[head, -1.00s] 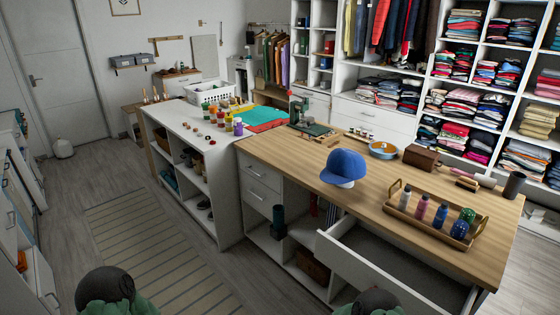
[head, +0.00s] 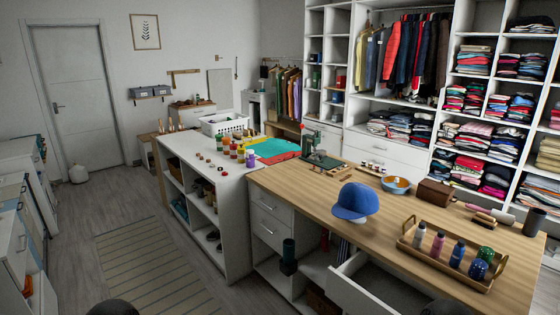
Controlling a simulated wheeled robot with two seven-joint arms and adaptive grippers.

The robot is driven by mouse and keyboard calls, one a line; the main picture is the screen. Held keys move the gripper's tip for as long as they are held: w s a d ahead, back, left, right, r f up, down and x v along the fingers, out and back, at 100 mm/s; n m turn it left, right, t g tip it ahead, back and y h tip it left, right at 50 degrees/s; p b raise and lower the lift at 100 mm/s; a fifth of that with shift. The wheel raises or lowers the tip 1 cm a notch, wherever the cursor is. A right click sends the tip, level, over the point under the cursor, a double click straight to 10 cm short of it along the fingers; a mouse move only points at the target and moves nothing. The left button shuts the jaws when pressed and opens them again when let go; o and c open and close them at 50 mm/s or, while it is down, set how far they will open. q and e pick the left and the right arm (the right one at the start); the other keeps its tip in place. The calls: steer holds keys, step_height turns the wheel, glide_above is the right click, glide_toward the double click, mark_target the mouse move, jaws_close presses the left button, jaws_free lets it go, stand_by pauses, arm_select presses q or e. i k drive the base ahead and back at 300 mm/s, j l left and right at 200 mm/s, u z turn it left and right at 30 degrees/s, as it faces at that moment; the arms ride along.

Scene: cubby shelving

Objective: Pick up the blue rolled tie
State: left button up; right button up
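I cannot make out a blue rolled tie for certain. A small rounded blue item (head: 478,268) lies at the right end of a wooden tray (head: 406,243) on the wooden counter. It may be the tie, but it is too small to tell. A rounded green item (head: 486,253) sits just behind it. Neither of my grippers is in view. Only dark rounded parts, probably of my own arms, show at the bottom edge.
The tray also holds several small bottles (head: 437,246). A blue cap (head: 356,201) on a white stand is left of it on the counter (head: 310,183). A drawer (head: 372,283) stands open below. Floor with a striped rug (head: 150,262) is clear at left.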

mark_target(477, 271)
steer(key=z, duration=1.5)
steer(key=i+l+u, duration=0.1)
steer(key=u, duration=0.3)
steer(key=l+u, duration=0.4)
steer(key=i+l+u, duration=0.1)
steer(key=u, duration=0.3)
steer(key=l+u, duration=0.25)
steer(key=u, duration=0.2)
